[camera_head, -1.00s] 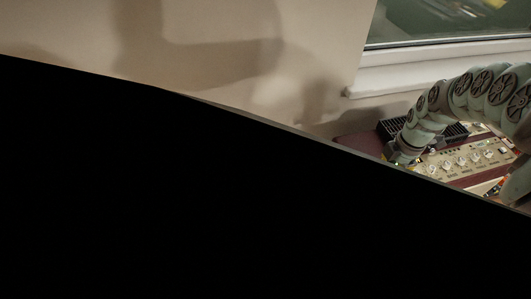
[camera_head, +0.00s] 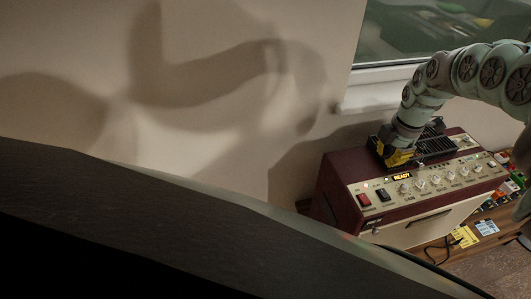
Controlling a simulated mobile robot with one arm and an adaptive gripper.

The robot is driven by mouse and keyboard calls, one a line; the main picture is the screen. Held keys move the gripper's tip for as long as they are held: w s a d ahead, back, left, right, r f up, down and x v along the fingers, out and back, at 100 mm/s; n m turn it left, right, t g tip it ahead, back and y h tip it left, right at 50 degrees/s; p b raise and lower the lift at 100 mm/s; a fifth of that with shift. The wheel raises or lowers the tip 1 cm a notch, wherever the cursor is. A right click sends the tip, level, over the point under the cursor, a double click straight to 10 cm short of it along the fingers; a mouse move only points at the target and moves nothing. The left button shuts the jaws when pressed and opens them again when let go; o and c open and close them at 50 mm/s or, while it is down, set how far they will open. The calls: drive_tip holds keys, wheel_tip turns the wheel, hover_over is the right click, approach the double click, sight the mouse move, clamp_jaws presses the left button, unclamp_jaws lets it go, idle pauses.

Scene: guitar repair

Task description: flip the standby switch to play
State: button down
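A dark red amplifier (camera_head: 335,187) with a cream control panel stands below the window. At the left of its panel are a red rocker switch (camera_head: 363,200) and a dark rocker switch (camera_head: 382,195). Their labels and positions are too small to read, so I cannot tell which is standby. A small lit display (camera_head: 402,176) reads "READY". My gripper (camera_head: 394,158), yellow and black, is over the amplifier's top behind the panel, above and behind the switches. Its fingers are too small and dark to tell open from shut, and I see nothing held.
A row of several knobs (camera_head: 436,182) runs right of the display. A black vented grille (camera_head: 432,146) is on the top beside my gripper. Cards, a cable and small coloured items lie on the wooden surface (camera_head: 411,253) at right. A large dark shape covers the lower left.

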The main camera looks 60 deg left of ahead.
drive_tip(key=shift+w+a+r+b, duration=0.1)
drive_tip(key=shift+a+r+b, duration=0.1)
drive_tip(key=shift+r, duration=1.05)
drive_tip(key=shift+w+a+r+b, duration=0.1)
drive_tip(key=shift+r+b, duration=0.1)
drive_tip(key=shift+r, duration=1)
